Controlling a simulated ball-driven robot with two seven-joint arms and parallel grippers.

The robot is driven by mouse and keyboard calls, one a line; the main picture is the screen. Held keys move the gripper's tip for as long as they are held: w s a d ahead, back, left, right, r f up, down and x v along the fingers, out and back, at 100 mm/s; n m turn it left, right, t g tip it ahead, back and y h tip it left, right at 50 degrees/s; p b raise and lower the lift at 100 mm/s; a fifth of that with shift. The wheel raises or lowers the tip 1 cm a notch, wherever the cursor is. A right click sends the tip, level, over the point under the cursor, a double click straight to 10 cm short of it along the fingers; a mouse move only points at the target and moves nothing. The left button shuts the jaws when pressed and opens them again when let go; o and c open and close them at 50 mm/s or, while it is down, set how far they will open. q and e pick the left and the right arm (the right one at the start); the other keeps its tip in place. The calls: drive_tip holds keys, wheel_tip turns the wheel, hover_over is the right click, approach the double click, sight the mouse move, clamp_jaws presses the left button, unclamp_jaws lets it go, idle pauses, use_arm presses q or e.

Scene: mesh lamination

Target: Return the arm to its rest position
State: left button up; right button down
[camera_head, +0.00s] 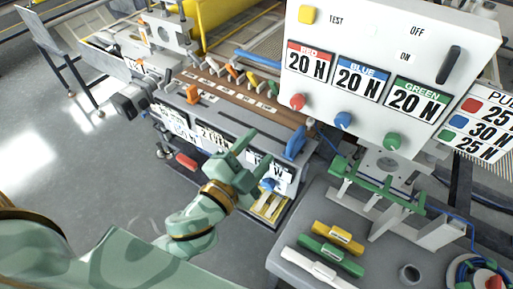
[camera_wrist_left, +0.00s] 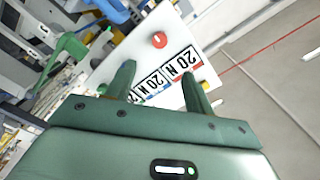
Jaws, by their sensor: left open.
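My left arm comes in from the lower left in the head view. Its green gripper (camera_head: 254,160) is open, with nothing seen between its fingers. It is in front of the low grey machine with white label cards (camera_head: 210,138), and its fingers cover part of that front. In the left wrist view the two fingers (camera_wrist_left: 158,84) stand apart, with the white panel and its 20 N cards behind them. Whether the fingers touch the machine front is unclear. My right gripper does not show.
A white control panel (camera_head: 420,50) with red, blue and green knobs stands at the upper right. Below it, a grey table (camera_head: 300,237) holds yellow, green and white bars (camera_head: 330,254). A blue lever (camera_head: 295,142) is close to the gripper. Open floor (camera_head: 60,170) lies left.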

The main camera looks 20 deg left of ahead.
use_arm(q)
drive_tip(key=shift+d, duration=0.1)
drive_tip(key=s+a+f+n+g+b, duration=0.1)
drive_tip(key=s+f+g, duration=0.15)
drive_tip(key=f, duration=0.95)
drive_tip(key=s+a+f+n+g+y, duration=0.1)
drive_tip(key=s+a+f+g, duration=0.15)
drive_tip(key=f, duration=0.85)
drive_tip(key=s+f+n+g+b, duration=0.1)
drive_tip(key=f+n+g, duration=0.15)
drive_tip(key=f, duration=0.95)
drive_tip(key=s+a+f+n+g+y+b, duration=0.1)
drive_tip(key=s+a+f+n+g+b, duration=0.1)
drive_tip(key=s+f, duration=1.1)
drive_tip(key=s+a+f+n+g+y+b, duration=0.1)
drive_tip(key=s+a+f+g+b, duration=0.3)
drive_tip(key=s+f, duration=1)
drive_tip(key=shift+s+a+n+g+b, duration=0.3)
drive_tip(key=shift+s+a+n+g, duration=0.55)
drive_tip(key=shift+g, duration=0.8)
